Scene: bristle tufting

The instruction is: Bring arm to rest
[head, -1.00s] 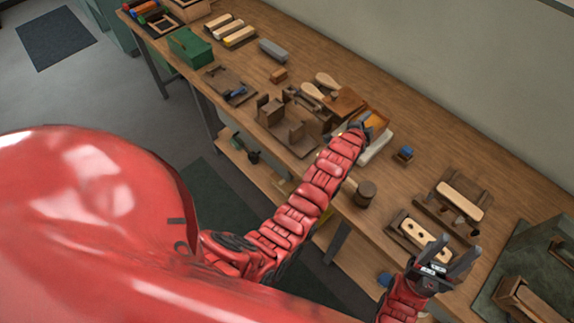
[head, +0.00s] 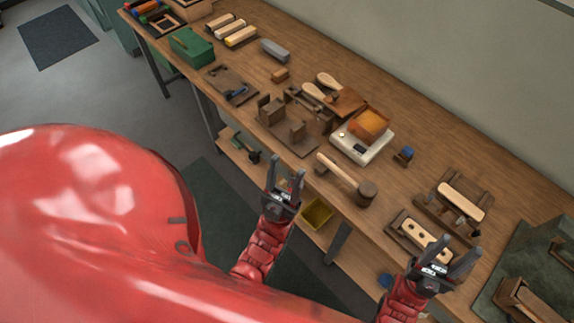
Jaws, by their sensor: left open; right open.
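My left gripper (head: 285,176) is open and empty. It is in front of the workbench's near edge, below the brown wooden fixture (head: 282,124). My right gripper (head: 458,256) is open and empty at the lower right, close to the bench's near edge and just below a pale block with dark holes (head: 418,233). The wooden workbench (head: 405,120) runs diagonally across the view. Neither gripper appears to touch anything on it.
A white scale (head: 350,147) bears an orange-brown block (head: 370,123). A mallet (head: 343,176) lies near the front edge. A yellow bin (head: 316,213) sits below the bench. A green box (head: 190,46) stands toward the far left. Floor shows left of the bench.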

